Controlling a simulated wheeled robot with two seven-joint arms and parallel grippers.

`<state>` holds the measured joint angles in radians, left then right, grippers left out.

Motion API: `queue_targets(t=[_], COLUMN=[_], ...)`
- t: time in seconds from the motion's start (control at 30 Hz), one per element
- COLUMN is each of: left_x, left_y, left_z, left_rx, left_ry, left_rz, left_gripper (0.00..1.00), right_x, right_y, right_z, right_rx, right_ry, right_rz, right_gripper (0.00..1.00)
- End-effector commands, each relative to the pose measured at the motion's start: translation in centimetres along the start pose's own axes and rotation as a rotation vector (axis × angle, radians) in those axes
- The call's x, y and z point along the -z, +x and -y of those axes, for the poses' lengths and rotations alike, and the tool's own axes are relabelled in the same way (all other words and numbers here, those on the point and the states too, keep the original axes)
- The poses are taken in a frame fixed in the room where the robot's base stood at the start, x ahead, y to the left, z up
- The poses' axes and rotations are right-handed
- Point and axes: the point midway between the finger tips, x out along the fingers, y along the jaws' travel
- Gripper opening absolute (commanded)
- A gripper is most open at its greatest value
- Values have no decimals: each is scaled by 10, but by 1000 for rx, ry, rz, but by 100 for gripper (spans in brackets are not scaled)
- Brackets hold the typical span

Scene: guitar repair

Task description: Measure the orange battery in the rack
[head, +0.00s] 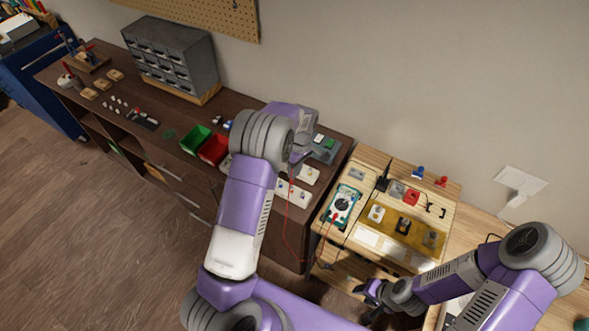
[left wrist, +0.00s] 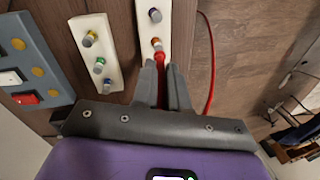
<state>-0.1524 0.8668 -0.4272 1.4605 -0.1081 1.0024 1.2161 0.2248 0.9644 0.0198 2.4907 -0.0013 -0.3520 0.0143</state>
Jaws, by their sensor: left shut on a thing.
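In the left wrist view a white rack (left wrist: 147,8) holds a purple-marked battery (left wrist: 155,15) and the orange battery (left wrist: 156,43). My left gripper (left wrist: 161,72) is shut on the red probe (left wrist: 159,57), whose end is right by the orange battery; I cannot tell whether they touch. A red cable (left wrist: 211,60) belongs with the probe. In the head view my left gripper (head: 296,163) is above the white racks, partly hidden by its arm. The green multimeter (head: 342,205) lies on the light wooden bench. My right gripper (head: 369,295) is low in front of this bench, its jaws unclear.
A second white rack (left wrist: 92,27) with several batteries and a grey-blue board (left wrist: 25,62) lie left of the rack. Red (head: 213,149) and green (head: 195,138) bins stand on the dark bench. The red lead hangs across the gap between benches.

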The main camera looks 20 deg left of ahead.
Motion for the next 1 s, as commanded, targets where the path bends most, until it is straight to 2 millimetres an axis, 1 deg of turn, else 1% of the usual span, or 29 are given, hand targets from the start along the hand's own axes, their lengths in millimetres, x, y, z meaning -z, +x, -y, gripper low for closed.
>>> queue_targets(t=[0.5,1.0], left_x=[0,0], left_y=[7,7], left_z=[-1,-1], left_rx=[0,1], left_ry=[0,0], left_rz=[0,0], left_gripper=[0,0], right_x=[0,0], right_y=[4,4], right_z=[-2,-1], right_rx=[0,0], right_ry=[0,0], right_rz=[0,0], right_gripper=[39,39])
